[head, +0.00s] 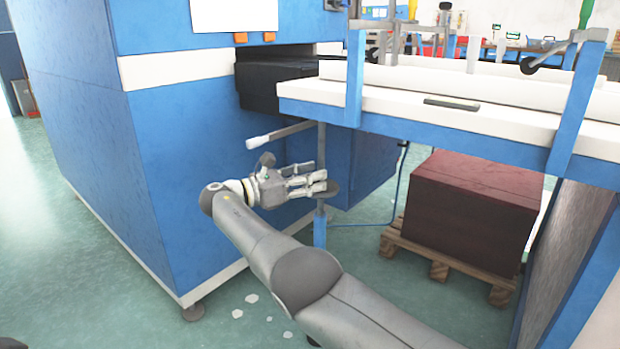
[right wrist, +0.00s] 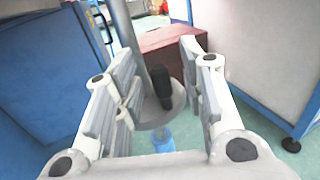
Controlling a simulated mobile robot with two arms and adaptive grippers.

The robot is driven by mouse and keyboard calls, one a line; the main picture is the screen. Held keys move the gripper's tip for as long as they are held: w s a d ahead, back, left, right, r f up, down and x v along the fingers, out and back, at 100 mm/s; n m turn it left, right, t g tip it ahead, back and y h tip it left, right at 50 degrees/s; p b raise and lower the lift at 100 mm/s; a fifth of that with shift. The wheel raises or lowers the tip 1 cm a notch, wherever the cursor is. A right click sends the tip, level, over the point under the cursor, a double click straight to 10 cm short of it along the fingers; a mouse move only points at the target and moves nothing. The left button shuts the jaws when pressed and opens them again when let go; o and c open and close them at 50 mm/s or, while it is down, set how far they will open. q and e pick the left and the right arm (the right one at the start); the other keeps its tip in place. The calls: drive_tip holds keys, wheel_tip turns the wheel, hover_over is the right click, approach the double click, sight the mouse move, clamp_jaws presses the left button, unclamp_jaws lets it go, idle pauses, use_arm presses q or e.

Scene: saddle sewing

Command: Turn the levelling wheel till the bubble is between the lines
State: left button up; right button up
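The levelling wheel (head: 332,189) is a small dark disc on an upright rod under the corner of the white-topped bed. In the right wrist view it is a grey disc (right wrist: 150,118) with a black upright handle (right wrist: 163,88). My right gripper (head: 318,179) reaches it from the left. Its fingers are apart on either side of the handle and rod, with visible gaps, so it looks open. A dark green bar, apparently the level (head: 451,103), lies on the bed (head: 510,122). Its bubble and lines are too small to make out. My left gripper is out of view.
A large blue machine cabinet (head: 170,150) stands left of the gripper. A white-tipped lever (head: 262,141) sticks out just above it. A dark red block (head: 475,205) on a wooden pallet (head: 440,258) is to the right. Blue bed uprights (head: 577,105) rise at the right.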

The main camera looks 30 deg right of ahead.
wheel_tip(320, 180, up, 10)
idle(0.6)
